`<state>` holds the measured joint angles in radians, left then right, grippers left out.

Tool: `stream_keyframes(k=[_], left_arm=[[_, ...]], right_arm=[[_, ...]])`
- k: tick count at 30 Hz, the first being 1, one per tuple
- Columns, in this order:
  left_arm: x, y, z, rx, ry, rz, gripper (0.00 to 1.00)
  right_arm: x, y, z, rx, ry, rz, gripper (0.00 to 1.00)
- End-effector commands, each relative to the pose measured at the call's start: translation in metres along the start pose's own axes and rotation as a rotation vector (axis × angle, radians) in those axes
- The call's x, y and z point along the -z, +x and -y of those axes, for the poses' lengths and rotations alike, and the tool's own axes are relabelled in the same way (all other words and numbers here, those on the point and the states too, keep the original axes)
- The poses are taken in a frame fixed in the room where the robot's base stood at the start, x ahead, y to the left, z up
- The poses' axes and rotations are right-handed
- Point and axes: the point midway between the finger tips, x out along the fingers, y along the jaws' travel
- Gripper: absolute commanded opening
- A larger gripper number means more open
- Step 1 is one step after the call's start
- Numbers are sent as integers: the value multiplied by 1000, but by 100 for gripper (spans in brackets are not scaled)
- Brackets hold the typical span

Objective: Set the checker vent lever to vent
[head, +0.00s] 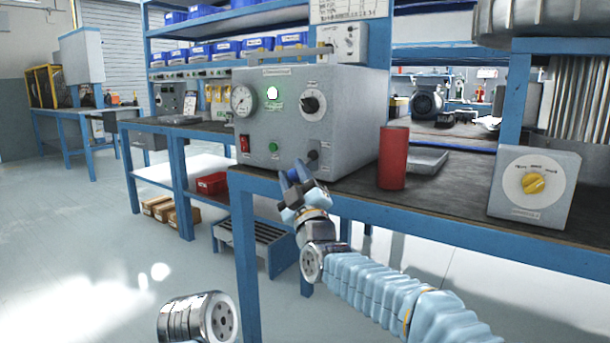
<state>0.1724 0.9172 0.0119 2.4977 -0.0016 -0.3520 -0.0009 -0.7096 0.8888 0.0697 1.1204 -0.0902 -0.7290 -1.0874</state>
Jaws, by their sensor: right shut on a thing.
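The grey checker box (350,95) stands on the dark bench top. Its front carries a round gauge, a lit green lamp, a black knob, a red switch and a green button. The checker vent lever (313,155) is a small dark part at the lower right of that front. My right gripper (297,174) is at the lower right of the front, its blue fingers close together and shut on the lever. The fingers hide part of the lever, and its exact angle and the small labels cannot be read. My left gripper is out of view.
A red cylinder (393,158) stands right of the checker, with a grey tray (428,161) behind it. A grey box with a yellow knob (533,183) sits farther right. The blue bench edge (430,222) runs below. Floor at the left is mostly clear.

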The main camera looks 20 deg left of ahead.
Motion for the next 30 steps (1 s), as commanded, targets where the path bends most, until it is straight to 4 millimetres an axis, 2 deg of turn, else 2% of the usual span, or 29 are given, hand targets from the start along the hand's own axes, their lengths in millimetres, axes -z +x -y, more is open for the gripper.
stream_keyframes(k=[1,9,10,13,25,30], left_arm=[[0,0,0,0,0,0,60],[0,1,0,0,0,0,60],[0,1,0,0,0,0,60],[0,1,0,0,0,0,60],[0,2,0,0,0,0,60],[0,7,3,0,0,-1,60]], right_arm=[[-6,-2,7,14,0,10,0],[-8,-2,6,14,0,13,0],[-8,-2,6,14,0,13,41],[-8,-2,6,12,-1,14,56],[-6,-4,2,6,-1,9,58],[-5,-24,2,5,-1,8,58]])
